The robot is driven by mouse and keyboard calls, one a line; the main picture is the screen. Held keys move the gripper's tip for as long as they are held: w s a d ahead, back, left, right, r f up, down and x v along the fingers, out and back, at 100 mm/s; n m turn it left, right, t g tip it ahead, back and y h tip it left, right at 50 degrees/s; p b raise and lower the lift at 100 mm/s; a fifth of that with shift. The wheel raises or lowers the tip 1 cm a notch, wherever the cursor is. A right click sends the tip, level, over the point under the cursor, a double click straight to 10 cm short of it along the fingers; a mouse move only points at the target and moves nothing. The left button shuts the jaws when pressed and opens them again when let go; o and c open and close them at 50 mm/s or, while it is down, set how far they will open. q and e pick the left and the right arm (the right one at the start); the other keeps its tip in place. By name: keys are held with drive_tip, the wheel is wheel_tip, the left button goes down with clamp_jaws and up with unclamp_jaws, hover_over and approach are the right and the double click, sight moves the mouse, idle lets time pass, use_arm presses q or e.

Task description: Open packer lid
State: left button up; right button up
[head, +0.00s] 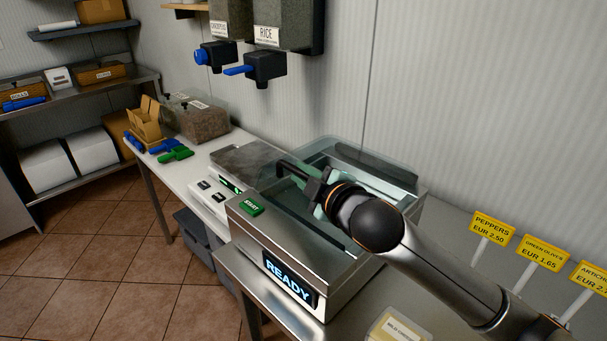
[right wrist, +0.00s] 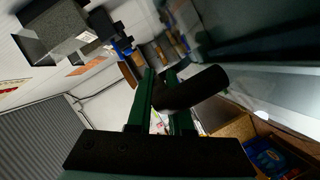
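The packer (head: 250,243) is a steel box on the counter with a green START button (head: 251,208) and a lit READY display (head: 288,277). Its clear lid (head: 345,152) shows at the back of the machine; its exact tilt is hard to judge. A dark lid handle (head: 290,167) lies over the chamber. My right gripper (head: 312,183) reaches in from the right at the handle. In the right wrist view the handle (right wrist: 195,88) is a thick black bar passing between the green fingers, which sit close around it. My left gripper is not in view.
A grey-topped scale (head: 245,160) stands behind the packer. Dispensers, one marked RICE (head: 265,68), hang on the wall above. Yellow price signs (head: 493,229) stand at the right, and a labelled tub (head: 395,326) sits at the counter's front.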

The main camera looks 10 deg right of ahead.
clamp_jaws()
idle(1.0)
